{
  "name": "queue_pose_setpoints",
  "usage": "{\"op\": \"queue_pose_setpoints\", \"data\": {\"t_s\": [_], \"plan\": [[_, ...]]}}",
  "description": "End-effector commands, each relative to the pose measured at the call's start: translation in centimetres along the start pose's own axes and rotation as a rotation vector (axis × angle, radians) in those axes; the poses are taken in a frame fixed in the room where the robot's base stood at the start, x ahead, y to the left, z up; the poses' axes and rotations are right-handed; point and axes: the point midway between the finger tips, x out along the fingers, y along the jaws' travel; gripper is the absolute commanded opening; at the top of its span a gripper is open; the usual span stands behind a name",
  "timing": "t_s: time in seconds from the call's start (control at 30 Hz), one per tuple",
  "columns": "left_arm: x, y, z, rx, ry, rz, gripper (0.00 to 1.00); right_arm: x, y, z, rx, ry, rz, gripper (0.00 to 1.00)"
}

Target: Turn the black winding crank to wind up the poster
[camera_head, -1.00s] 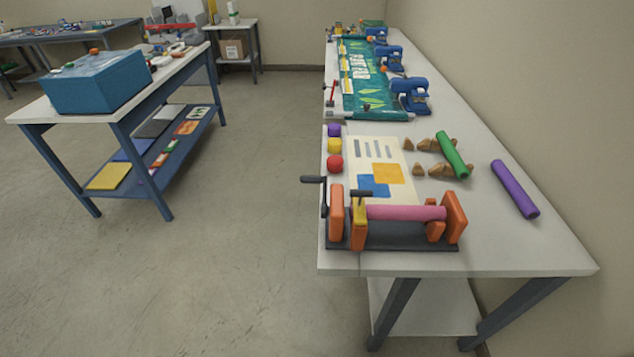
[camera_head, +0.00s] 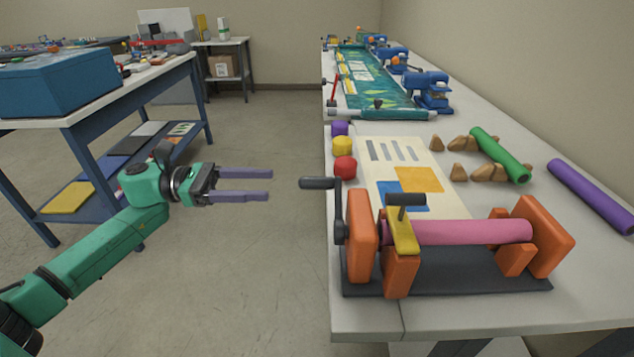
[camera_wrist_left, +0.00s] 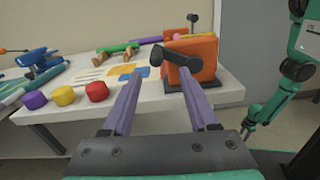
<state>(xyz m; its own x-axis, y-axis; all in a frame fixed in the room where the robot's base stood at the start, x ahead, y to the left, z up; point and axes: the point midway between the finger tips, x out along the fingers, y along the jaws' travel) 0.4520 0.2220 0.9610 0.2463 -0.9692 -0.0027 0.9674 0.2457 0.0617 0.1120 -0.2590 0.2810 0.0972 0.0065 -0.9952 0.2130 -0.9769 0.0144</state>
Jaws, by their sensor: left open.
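The black winding crank (camera_head: 339,211) is on the left side of the winder, its handle pointing left past the table edge. The winder has orange end blocks (camera_head: 362,236), a dark base (camera_head: 450,275) and a pink roll (camera_head: 460,232). The poster (camera_head: 408,168) lies flat behind the roll, with grey bars and blue and orange blocks. My left gripper (camera_head: 270,185) is open and empty, just left of the crank handle and apart from it. In the left wrist view, the crank (camera_wrist_left: 178,57) shows ahead, between the open fingers (camera_wrist_left: 163,108).
Purple, yellow and red knobs (camera_head: 345,167) stand along the table's left edge. Wooden wedges (camera_head: 458,172), a green roll (camera_head: 499,155) and a purple roll (camera_head: 592,196) lie at the right. A yellow lever with a black grip (camera_head: 404,236) stands on the winder.

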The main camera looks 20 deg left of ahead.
Motion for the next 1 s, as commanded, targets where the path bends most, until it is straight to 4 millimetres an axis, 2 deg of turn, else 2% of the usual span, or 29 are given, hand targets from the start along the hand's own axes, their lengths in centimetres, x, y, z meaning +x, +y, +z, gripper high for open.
{"op": "queue_pose_setpoints", "data": {"t_s": [0.03, 0.2, 0.4, 0.53, 0.73, 0.8, 0.9, 1.0], "plan": [[1.4, 0.0, 0.7, 0.001, -0.006, -0.003, 0.6, -0.9, 0.1, 0.5, -0.001, -0.008, 0.001, 0.53], [6.0, 0.1, 0.7, -0.001, -0.007, -0.001, 0.6, -2.4, 0.3, 0.5, -0.001, -0.011, 0.004, 0.53], [9.8, 0.1, 0.4, -0.003, -0.005, 0.002, 0.6, -3.3, 0.4, -0.2, -0.001, -0.001, 0.005, 0.53], [10.5, 0.1, 0.1, -0.004, -0.003, 0.003, 0.6, -3.3, 0.4, -0.3, -0.001, -0.001, 0.005, 0.53], [10.5, 0.1, 0.0, -0.005, -0.002, 0.004, 0.6, -3.2, 0.3, -0.3, 0.0, 0.0, 0.004, 0.53], [10.5, 0.1, 0.0, -0.005, -0.002, 0.004, 0.33, -3.2, 0.2, -0.3, 0.0, 0.001, 0.002, 0.53], [10.5, 0.1, 0.0, -0.005, -0.002, 0.004, 0.0, -3.2, 0.0, -0.4, 0.001, 0.001, 0.0, 0.53], [10.5, 0.1, 0.0, -0.005, -0.002, 0.004, 0.0, -3.2, -0.1, -0.4, 0.002, 0.002, -0.001, 0.53]]}}
